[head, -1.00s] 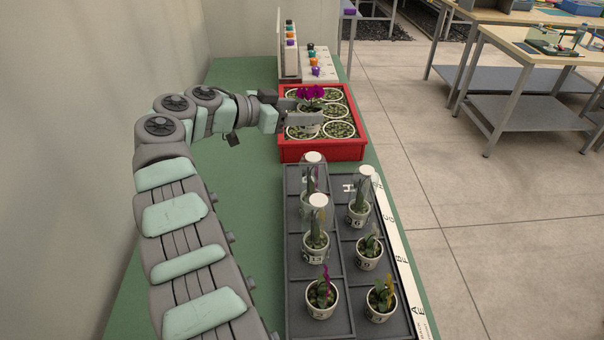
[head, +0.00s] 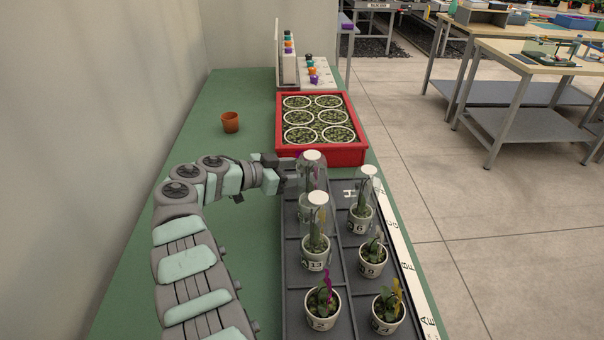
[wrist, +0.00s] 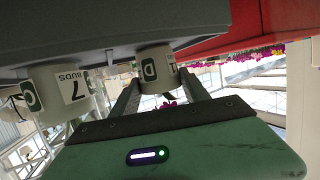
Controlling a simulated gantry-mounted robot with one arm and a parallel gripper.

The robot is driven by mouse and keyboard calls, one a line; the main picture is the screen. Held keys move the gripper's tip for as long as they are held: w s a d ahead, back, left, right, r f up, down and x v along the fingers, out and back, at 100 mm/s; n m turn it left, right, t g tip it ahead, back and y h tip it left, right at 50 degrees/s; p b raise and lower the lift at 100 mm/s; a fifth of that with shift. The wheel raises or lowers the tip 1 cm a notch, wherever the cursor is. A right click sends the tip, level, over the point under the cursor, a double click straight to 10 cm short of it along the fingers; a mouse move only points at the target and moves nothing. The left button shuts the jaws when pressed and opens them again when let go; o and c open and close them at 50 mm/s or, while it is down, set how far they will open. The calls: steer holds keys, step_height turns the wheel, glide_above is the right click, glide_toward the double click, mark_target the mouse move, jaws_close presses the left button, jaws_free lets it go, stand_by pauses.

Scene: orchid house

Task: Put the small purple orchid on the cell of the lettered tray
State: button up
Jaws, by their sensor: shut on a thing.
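My gripper is shut on this pot. In the head view my gripper (head: 292,172) is at the far left corner of the dark grey lettered tray (head: 345,290), and a clear-covered plant (head: 313,180) hides most of the orchid. Only a bit of purple shows there. The pot's base is behind the tray edge in the wrist view, so I cannot tell whether it rests on the tray.
Covered pots stand close by, including pot 7 (wrist: 72,92) beside the held pot and pot 6 (head: 361,216). Uncovered pots 2 (head: 322,312) and 3 (head: 387,317) are at the front. A red crate (head: 323,156) is behind the tray. An orange pot (head: 230,122) stands on the green bench.

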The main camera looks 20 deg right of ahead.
steer(key=shift+r, duration=0.1)
steer(key=shift+f, duration=0.2)
steer(key=o, duration=1.5)
steer(key=shift+r, duration=0.1)
steer(key=shift+r, duration=0.15)
steer(key=shift+a+r+p, duration=0.2)
steer(key=shift+a+p, duration=0.1)
steer(key=shift+p, duration=0.15)
steer(key=p+v, duration=0.3)
steer(key=v, duration=0.8)
steer(key=shift+a+p, duration=0.2)
steer(key=shift+p, duration=0.2)
steer(key=shift+f, duration=0.1)
